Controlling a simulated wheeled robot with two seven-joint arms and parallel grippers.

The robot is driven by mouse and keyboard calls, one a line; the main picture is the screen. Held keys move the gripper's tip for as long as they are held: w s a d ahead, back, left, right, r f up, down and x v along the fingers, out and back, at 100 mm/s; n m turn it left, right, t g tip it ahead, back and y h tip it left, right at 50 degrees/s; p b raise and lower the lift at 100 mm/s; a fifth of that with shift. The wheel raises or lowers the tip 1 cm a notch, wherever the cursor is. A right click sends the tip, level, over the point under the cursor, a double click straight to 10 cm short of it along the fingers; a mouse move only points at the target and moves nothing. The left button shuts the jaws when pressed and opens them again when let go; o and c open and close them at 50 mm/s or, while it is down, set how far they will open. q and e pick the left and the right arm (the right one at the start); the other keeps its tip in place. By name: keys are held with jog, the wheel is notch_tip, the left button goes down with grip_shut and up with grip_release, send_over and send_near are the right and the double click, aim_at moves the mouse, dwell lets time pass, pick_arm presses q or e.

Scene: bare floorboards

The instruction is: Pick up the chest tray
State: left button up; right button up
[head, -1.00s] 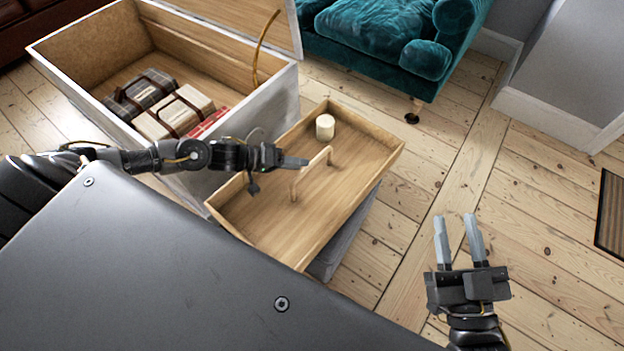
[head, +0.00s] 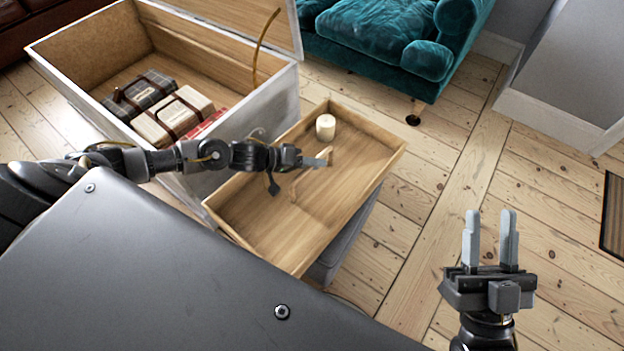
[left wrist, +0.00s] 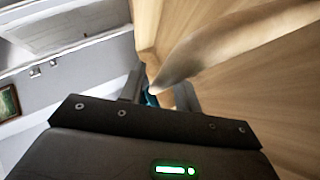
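The chest tray (head: 255,225) is a shallow, light wooden tray with raised sides. It rests on a grey padded seat (head: 345,245) in front of the open chest. A slim wooden handle (head: 300,185) arches over its middle; my left gripper hides part of it in the head view. My left gripper (head: 320,160) is at the handle. In the left wrist view the handle (left wrist: 220,45) looms close and runs down between the two fingers, which stand apart with a gap beside it. My right gripper (head: 490,238) is open and empty over the floor at right.
A white candle (head: 325,127) stands in the tray's far corner. The open chest (head: 270,95) holds several book-like bundles (head: 172,115). A teal velvet armchair (head: 385,40) stands behind. A grey wall (head: 575,90) is at right. The floor right of the tray is clear.

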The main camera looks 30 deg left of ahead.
pick_arm(q)
grip_shut()
dwell(1.1)
jog(key=shift+w+r, duration=0.1)
jog(key=shift+r, duration=0.05)
